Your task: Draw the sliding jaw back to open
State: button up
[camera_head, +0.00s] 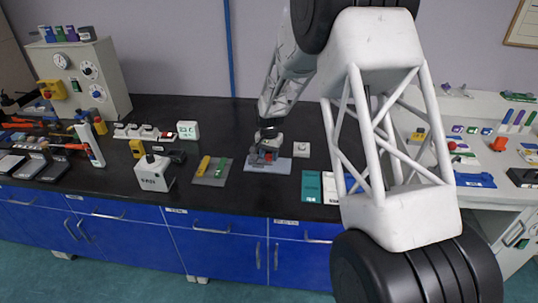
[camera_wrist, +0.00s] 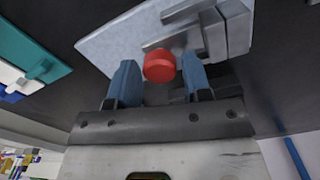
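The sliding jaw (camera_wrist: 178,39) is a grey metal piece on a pale grey base plate (camera_wrist: 115,42), with a red round knob (camera_wrist: 159,67) near it. In the wrist view my gripper (camera_wrist: 160,70) has its two blue fingers apart, one on each side of the red knob. Narrow gaps seem to show between knob and fingers; contact is hard to judge. In the head view the fixture (camera_head: 266,156) stands on its plate at the bench middle, with my gripper (camera_head: 267,146) right over it and partly hiding it.
A white box device (camera_head: 154,173) and a grey mat with yellow and green pieces (camera_head: 212,171) lie to the left. Black bench top is clear behind the fixture.

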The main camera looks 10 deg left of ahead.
grip_shut()
jog(key=shift+d, duration=2.9)
grip_release()
jog(key=shift+d, duration=0.1)
jog(key=o, duration=0.3)
jog(key=shift+r, duration=0.15)
notch_tip(320, 180, up, 8)
jog(key=shift+f, duration=0.25)
